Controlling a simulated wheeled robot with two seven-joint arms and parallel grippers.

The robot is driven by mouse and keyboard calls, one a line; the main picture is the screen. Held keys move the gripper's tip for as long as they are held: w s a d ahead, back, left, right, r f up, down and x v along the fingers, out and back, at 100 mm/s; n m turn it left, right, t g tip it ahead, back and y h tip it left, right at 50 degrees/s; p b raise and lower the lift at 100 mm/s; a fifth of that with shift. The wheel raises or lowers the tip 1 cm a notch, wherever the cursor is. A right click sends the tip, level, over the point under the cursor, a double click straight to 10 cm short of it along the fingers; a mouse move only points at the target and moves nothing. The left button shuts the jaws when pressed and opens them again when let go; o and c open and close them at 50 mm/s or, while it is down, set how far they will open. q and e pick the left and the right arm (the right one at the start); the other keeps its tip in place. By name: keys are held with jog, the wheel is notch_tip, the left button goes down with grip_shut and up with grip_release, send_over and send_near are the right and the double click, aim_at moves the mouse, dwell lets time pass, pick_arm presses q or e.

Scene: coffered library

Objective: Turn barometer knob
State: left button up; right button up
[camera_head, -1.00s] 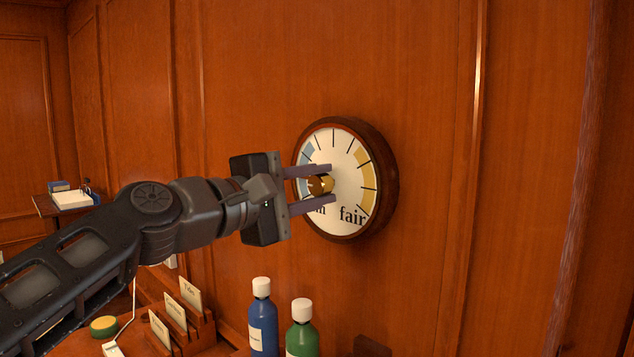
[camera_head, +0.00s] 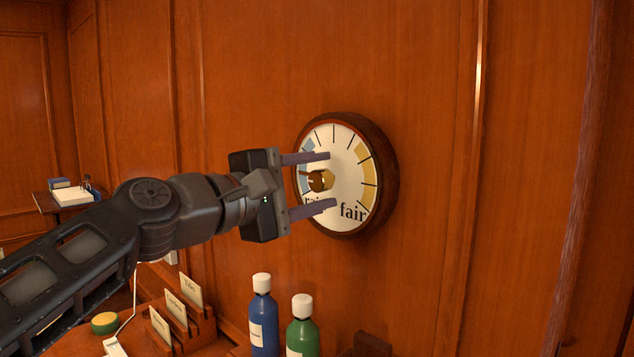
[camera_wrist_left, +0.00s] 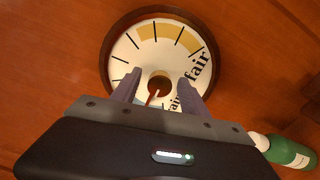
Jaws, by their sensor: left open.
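The round barometer (camera_head: 345,140) hangs on the wood wall, with a dark wooden rim, a white dial, a blue arc, a yellow arc and the words "rain" and "fair". Its brass knob (camera_head: 321,181) is at the dial's middle. My left gripper (camera_head: 325,180) is open, with one finger above and one below the knob, apart from it in the head view. In the left wrist view the barometer (camera_wrist_left: 122,50) fills the upper middle, and the knob (camera_wrist_left: 159,84) with its pointer shows between the two spread fingers. My right gripper is not in view.
Below the barometer stand a blue bottle (camera_head: 263,318) and a green bottle (camera_head: 303,333) with white caps. A wooden card rack (camera_head: 205,325) and a yellow-green round item (camera_head: 105,323) are at lower left. The wall around the barometer is clear.

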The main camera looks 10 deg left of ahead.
pick_arm(q)
jog(key=b+v, duration=0.2)
jog(key=v, duration=0.5)
jog(key=shift+s+a, duration=0.15)
jog(key=shift+s, duration=0.15)
